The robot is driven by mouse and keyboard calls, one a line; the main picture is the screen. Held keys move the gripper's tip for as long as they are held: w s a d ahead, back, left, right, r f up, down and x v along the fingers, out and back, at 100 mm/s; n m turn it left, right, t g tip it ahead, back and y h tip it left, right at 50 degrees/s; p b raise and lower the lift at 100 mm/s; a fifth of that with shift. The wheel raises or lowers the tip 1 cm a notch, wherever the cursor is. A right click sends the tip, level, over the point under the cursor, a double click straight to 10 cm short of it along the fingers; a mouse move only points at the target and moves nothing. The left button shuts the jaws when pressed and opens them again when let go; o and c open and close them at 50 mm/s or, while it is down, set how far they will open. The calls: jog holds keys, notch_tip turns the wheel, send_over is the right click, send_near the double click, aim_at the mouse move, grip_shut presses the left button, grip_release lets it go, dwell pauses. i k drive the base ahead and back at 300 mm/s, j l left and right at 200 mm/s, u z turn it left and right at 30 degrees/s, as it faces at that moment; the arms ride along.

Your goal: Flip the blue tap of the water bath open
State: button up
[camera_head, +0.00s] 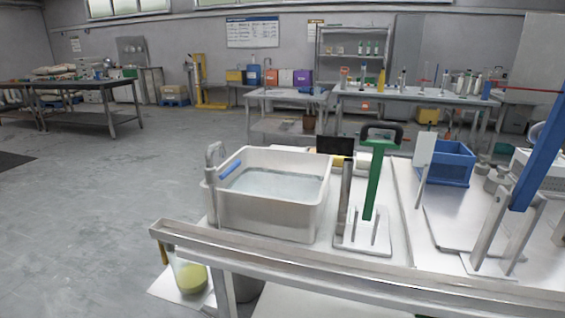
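The water bath (270,211) is a white rectangular tub with pale water in it, standing on the bench left of centre. A grey curved spout (211,165) rises at its left side. The blue tap (230,170) is a short blue bar beside the spout, at the tub's left rim, lying slightly slanted. I cannot tell from this view whether it is open or shut. My gripper is not in view.
Right of the bath stand a black panel (335,146) on a post and a green upright (374,182) with a dark handle. A blue crate (452,164) and a tall blue bar (541,150) on metal legs are farther right. Floor left of the bench (90,220) is clear.

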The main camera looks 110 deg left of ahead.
aim_at(237, 162)
jog(key=u, duration=3.5)
jog(key=i+j+z, duration=0.1)
jog(key=j+z, duration=0.15)
jog(key=j, duration=1.3)
jog(key=j+z, duration=0.25)
jog(key=j, duration=1.3)
